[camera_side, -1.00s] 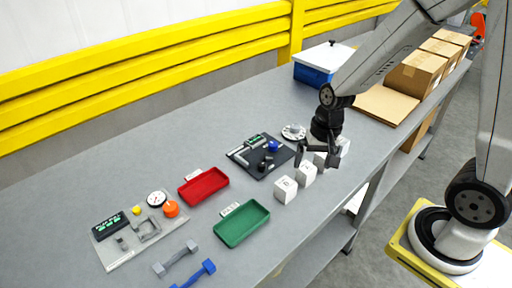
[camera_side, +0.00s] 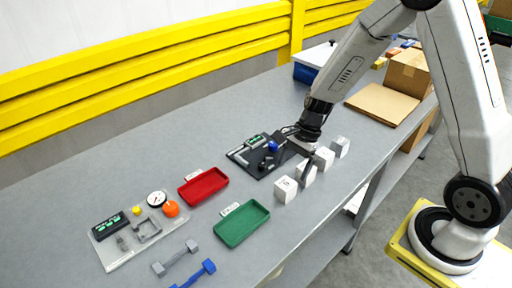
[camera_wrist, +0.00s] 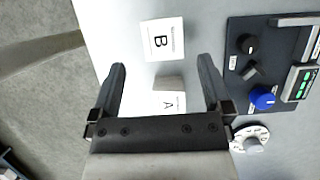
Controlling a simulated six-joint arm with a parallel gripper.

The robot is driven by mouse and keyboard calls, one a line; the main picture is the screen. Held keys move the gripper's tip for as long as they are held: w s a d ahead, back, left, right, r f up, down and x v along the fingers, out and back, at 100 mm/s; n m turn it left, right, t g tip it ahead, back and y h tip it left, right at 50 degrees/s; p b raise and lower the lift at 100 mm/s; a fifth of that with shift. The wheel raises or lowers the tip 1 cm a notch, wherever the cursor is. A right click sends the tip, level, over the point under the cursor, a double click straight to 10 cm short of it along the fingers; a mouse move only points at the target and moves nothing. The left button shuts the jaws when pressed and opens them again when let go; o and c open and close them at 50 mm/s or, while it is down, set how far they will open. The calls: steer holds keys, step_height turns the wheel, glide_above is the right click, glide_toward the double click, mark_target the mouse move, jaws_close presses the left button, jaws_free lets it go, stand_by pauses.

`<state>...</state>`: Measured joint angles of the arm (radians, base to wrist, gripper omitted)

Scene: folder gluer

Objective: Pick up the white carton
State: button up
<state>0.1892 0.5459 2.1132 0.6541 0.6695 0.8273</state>
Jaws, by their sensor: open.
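A carton marked B (camera_wrist: 162,38) is just past the fingertips. I cannot tell whether the fingers touch carton A.
A dark panel with a blue knob (camera_wrist: 262,98) and a round dial (camera_wrist: 250,140) lie close to the right finger. A red tray (camera_side: 203,186) and green tray (camera_side: 242,222) are to the left. Brown cardboard boxes (camera_side: 408,72) stand at the back right.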

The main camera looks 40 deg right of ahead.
mark_target(286, 183)
steer(key=shift+a+f, duration=0.2)
steer(key=shift+f, duration=0.3)
steer(key=shift+f, duration=0.1)
steer(key=shift+x, duration=2.5)
steer(key=shift+w+d, duration=0.1)
steer(key=shift+w, duration=0.05)
steer(key=c, duration=1.2)
steer(key=shift+r, duration=5)
steer(key=shift+w, duration=0.15)
